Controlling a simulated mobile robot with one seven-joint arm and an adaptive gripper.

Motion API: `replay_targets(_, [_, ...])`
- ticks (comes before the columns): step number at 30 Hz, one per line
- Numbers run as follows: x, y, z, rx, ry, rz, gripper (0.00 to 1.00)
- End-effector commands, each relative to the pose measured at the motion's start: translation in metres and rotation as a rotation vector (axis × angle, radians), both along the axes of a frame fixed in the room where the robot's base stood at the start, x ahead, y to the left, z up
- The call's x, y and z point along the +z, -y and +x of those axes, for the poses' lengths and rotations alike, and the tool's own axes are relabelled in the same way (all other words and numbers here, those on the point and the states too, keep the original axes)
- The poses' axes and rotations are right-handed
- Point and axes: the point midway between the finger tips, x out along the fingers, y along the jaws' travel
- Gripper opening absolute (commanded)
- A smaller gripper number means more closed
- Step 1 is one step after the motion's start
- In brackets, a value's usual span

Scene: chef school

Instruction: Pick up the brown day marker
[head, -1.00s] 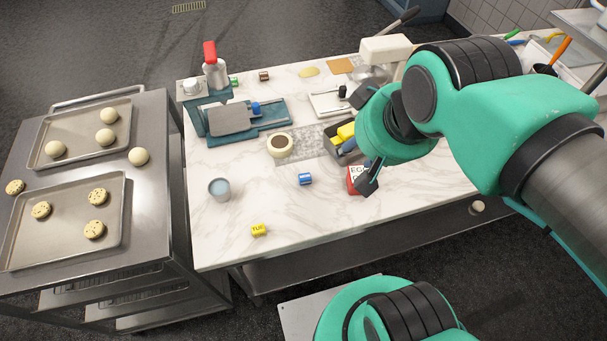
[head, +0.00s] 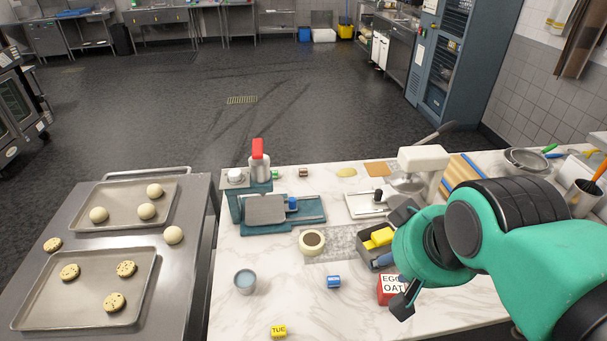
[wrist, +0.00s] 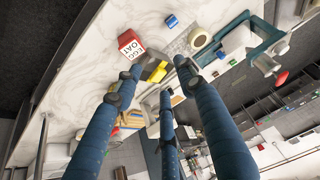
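The brown day marker (head: 303,172) is a small brown block near the far edge of the marble counter, right of the small green block (head: 274,174). I cannot make it out in the wrist view. My gripper (head: 396,282) is over the right part of the counter by the red-and-white egg/oat box (head: 391,289), well apart from the brown marker. In the wrist view its fingers (wrist: 155,78) are spread with nothing between them. The blue marker (head: 334,281) and the yellow TUE marker (head: 278,330) lie nearer on the counter.
A white mixer (head: 423,160) is at right. Left is a steel cart with trays (head: 150,262). The front left counter is mostly clear.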

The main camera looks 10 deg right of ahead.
Motion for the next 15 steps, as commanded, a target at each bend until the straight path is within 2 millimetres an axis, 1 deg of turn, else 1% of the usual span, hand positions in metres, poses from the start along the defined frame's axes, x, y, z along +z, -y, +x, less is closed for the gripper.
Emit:
replay_targets(1, [0.0, 0.0, 0.0, 0.0, 0.0, 0.0, 0.42])
replay_targets(2, [0.0, 0.0, 0.0, 0.0, 0.0, 0.0, 0.46])
replay_targets(11, [0.0005, -0.0001, 0.0004, 0.001, 0.0, 0.0, 0.46])
replay_targets(15, [0.0049, -0.0006, 0.0051, 0.011, -0.002, -0.003, 0.46])
